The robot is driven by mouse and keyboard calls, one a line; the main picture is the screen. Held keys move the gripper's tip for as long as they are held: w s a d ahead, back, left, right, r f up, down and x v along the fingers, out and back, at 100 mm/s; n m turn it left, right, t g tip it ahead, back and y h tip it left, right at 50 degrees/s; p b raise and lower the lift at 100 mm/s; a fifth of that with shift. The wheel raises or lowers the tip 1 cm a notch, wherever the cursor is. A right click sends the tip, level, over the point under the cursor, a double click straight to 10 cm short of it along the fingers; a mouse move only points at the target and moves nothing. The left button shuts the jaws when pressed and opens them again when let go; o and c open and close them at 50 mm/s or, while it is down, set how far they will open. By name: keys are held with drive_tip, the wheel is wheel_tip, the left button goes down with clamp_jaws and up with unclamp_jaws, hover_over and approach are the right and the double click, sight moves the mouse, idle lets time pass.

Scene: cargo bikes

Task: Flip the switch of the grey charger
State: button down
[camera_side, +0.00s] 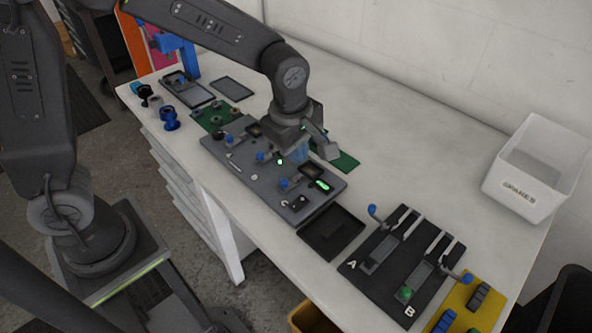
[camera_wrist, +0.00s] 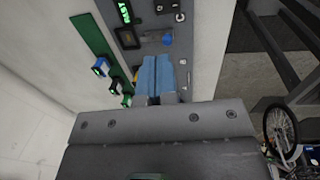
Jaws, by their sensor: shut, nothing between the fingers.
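A dark grey panel (camera_side: 232,160) lies on the white bench and carries several blue-tipped switches. One blue switch tip (camera_side: 284,184) is near its right end, beside a green-lit display (camera_side: 322,185). In the wrist view the display (camera_wrist: 126,11) and a blue tip (camera_wrist: 167,39) show just beyond my fingers. I cannot make out for certain which part is the grey charger. My gripper (camera_side: 299,158) has blue fingers and is shut and empty, low over the panel. The fingers (camera_wrist: 157,72) hide part of the panel; contact cannot be told.
A black tray (camera_side: 331,232) lies right of the panel. Further right is a black board (camera_side: 390,270) with two blue-knobbed levers, marked A and B, and a yellow mat (camera_side: 484,314). A white SPARES bin (camera_side: 530,170) stands at the back right. The bench behind the panel is largely clear.

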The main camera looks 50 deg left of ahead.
sight(298, 204)
drive_tip(key=shift+f, duration=0.1)
drive_tip(key=f, duration=0.4)
drive_tip(key=w+f, duration=0.1)
drive_tip(key=f, duration=0.8)
drive_tip(key=shift+w+f, duration=0.35)
drive_tip(key=shift+f, duration=0.05)
drive_tip(key=shift+f, duration=0.2)
drive_tip(key=shift+s, duration=0.1)
drive_tip(key=shift+s+r, duration=0.2)
drive_tip(key=shift+s, duration=0.45)
wheel_tip(298, 204, up, 14)
drive_tip(key=s, duration=0.1)
drive_tip(key=shift+s, duration=0.35)
